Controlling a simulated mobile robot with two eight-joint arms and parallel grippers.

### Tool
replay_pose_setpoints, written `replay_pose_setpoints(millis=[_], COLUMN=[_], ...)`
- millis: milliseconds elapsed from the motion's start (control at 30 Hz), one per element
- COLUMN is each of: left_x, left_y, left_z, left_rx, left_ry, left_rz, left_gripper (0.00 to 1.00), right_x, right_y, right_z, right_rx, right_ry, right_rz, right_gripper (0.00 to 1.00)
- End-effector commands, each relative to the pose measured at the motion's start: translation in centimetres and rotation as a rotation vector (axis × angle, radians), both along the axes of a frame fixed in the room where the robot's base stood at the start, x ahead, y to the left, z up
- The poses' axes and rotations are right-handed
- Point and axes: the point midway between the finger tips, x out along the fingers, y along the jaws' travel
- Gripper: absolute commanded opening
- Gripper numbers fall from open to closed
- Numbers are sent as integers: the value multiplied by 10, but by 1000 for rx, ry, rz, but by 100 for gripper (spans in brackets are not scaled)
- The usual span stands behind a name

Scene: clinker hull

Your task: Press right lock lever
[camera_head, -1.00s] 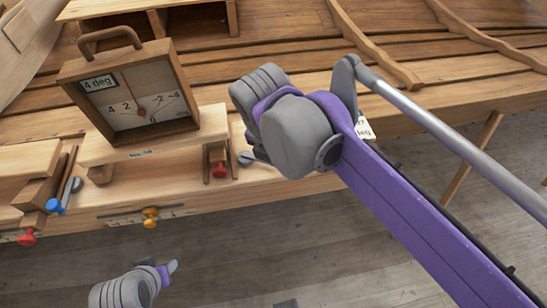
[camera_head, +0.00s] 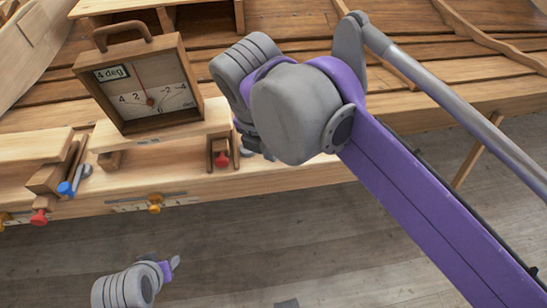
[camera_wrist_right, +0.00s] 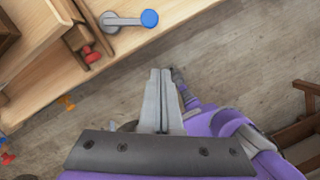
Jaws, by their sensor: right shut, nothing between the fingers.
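The right lock lever (camera_wrist_right: 130,21) shows in the wrist view as a grey arm on a round pivot with a blue knob (camera_wrist_right: 150,18), lying along the bench edge. In the head view only its grey pivot (camera_head: 246,152) shows; my right wrist hides the rest. My right gripper (camera_wrist_right: 160,74) is shut and empty, its tips below the blue knob in the wrist picture and apart from it. In the head view its fingers are hidden behind the wrist. My left gripper (camera_head: 174,262) hangs low over the floor, away from the bench; its jaw opening cannot be made out.
A red knob (camera_head: 221,158) sits left of the right lever. A wooden inclinometer (camera_head: 140,80) stands on the bench plank. Another blue-tipped lever (camera_head: 68,188), a red knob (camera_head: 39,217) and an orange slider (camera_head: 155,203) are further left. Open floor lies in front.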

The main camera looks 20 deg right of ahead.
Motion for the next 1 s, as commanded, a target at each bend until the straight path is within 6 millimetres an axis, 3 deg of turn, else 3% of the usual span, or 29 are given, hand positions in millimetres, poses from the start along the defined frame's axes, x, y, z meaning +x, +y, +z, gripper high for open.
replay_pose_setpoints(millis=[100,300,867,1000], left_x=[1,1,1,1], left_y=[0,0,0,0], left_z=[2,3,3,3], left_rx=[0,0,0,0], left_ry=[-1,-2,-2,-2], left_rz=[0,0,0,0], left_gripper=[47,47,47,47], right_x=[-4,-8,-8,-9], right_y=[2,4,4,1], right_z=[21,38,39,30], right_rx=[0,-1,0,24], right_ry=[0,-1,0,-19], right_rz=[2,1,-1,-82], right_gripper=[0,0,0,0])
